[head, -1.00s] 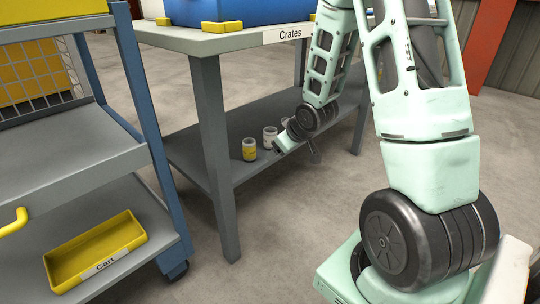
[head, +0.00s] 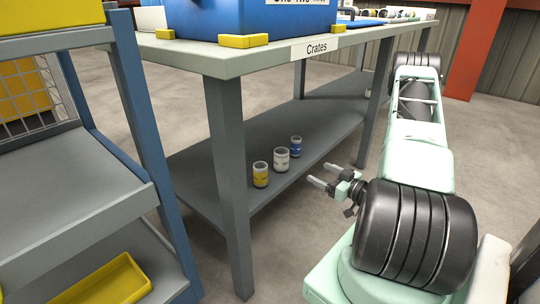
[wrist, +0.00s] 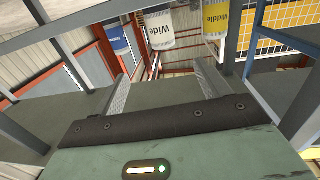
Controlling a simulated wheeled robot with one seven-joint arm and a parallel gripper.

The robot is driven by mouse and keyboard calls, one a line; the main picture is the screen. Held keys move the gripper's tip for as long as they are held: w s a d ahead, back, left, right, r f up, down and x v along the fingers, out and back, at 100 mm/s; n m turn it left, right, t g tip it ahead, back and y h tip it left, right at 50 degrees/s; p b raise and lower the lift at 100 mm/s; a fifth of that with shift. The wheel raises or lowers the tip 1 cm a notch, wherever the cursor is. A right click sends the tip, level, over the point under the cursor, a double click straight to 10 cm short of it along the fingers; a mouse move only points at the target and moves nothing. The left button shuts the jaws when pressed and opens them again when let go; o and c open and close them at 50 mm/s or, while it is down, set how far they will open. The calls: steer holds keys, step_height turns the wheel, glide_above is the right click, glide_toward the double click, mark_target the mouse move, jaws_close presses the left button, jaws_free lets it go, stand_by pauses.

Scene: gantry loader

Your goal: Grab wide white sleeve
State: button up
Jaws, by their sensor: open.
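The wide white sleeve (head: 281,159) stands upright on the lower shelf of the Crates table, between a yellow sleeve (head: 260,174) and a blue sleeve (head: 295,145). In the wrist view, which is upside down, the white sleeve (wrist: 159,28) reads "Wide" and sits beyond and between the fingers. The yellow one (wrist: 214,18) reads "Middle"; the blue one (wrist: 117,36) is at the left. My gripper (head: 322,174) is open and empty, to the right of the sleeves and apart from them. Its two fingers (wrist: 162,70) point toward the sleeves.
The Crates table top (head: 205,58) overhangs the shelf (head: 190,168), and its front leg (head: 230,190) stands left of the sleeves. A blue crate (head: 240,18) sits on top. A grey cart (head: 70,180) with a yellow tray (head: 110,283) is at the left. Floor beside the shelf is clear.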

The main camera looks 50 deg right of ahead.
mark_target(287, 158)
steer(key=w+b, duration=0.5)
steer(key=w, duration=0.7)
steer(key=shift+w+d+f+b, duration=0.1)
steer(key=shift+w+b, duration=0.1)
steer(key=shift+b, duration=0.1)
steer(key=w+b, duration=0.3)
steer(key=w, duration=0.1)
steer(key=shift+w+a+f, duration=0.1)
steer(key=shift+a+f, duration=0.2)
steer(key=shift+f, duration=0.05)
steer(key=shift+w+r+b, duration=0.2)
steer(key=shift+w+b, duration=0.2)
steer(key=shift+w, duration=0.2)
steer(key=c, duration=1.3)
